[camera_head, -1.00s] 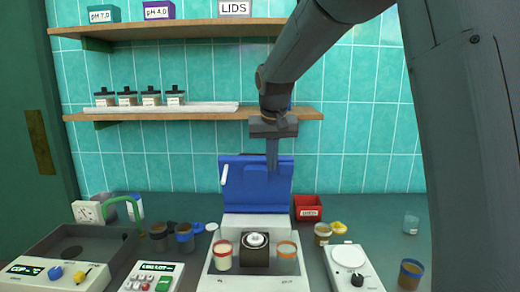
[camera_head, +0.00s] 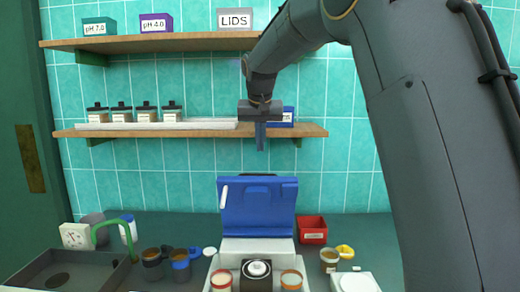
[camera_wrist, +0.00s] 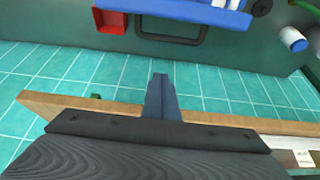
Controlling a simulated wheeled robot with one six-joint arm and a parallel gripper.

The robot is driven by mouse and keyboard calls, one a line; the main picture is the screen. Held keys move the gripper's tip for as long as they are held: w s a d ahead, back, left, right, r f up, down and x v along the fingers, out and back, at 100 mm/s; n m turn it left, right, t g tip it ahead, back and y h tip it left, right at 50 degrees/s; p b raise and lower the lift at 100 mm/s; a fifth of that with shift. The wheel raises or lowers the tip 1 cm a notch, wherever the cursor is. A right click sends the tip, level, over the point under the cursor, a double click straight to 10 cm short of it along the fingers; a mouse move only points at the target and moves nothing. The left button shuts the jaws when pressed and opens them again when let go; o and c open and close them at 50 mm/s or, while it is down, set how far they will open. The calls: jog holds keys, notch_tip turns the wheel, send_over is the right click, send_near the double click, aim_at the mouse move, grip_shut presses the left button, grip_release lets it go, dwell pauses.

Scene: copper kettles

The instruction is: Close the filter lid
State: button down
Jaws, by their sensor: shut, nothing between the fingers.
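The blue filter lid (camera_head: 257,207) stands raised, nearly upright, at the back of a white machine (camera_head: 257,246) in the head view. A white handle bar sticks up at its left edge. My gripper (camera_head: 261,145) is shut and empty, pointing down above the lid, apart from it, in front of the lower shelf. In the wrist view my gripper (camera_wrist: 160,80) shows its fingers together, with part of the blue lid (camera_wrist: 190,10) at the top edge and a dark handle near it.
A red bin (camera_head: 312,230) stands right of the machine. Cups (camera_head: 181,263) and a sink (camera_head: 70,272) are at the left. The lower shelf (camera_head: 200,129) with several jars runs close behind my gripper. Cups (camera_head: 291,279) stand at the machine's front.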

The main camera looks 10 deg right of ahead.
notch_tip(320, 180, down, 8)
jog(key=p, duration=0.4)
jog(key=shift+s, duration=0.2)
dwell(0.4)
